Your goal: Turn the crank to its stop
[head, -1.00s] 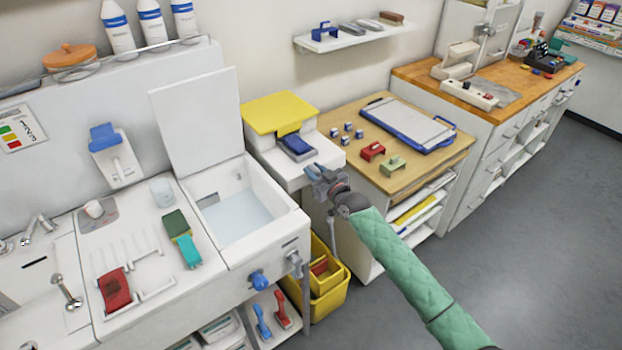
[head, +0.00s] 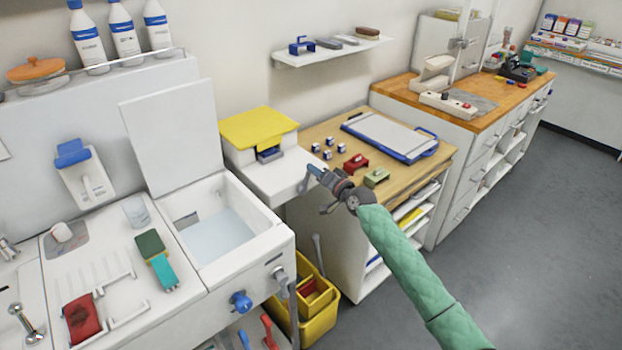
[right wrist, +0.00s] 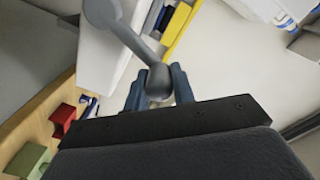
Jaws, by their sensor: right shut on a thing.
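The grey crank (right wrist: 131,42) shows in the right wrist view as an arm running from a round hub at the top down to a knob (right wrist: 158,82). My right gripper (right wrist: 160,88) is shut on that knob, its two blue-grey fingers on either side. In the head view the gripper (head: 314,172) is at the right front corner of a white machine (head: 278,180) with a yellow top (head: 258,127). The crank's handle is mostly hidden there by the fingers. A blue and grey block (head: 269,154) sits mostly under the yellow top. My left gripper is not in view.
A wooden-topped cabinet (head: 330,128) right of the machine carries a red block (head: 356,162), a green block (head: 376,177) and a clipboard (head: 391,135). A sink unit (head: 283,240) stands to the left. A yellow bin (head: 321,322) is below. Open floor lies to the right.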

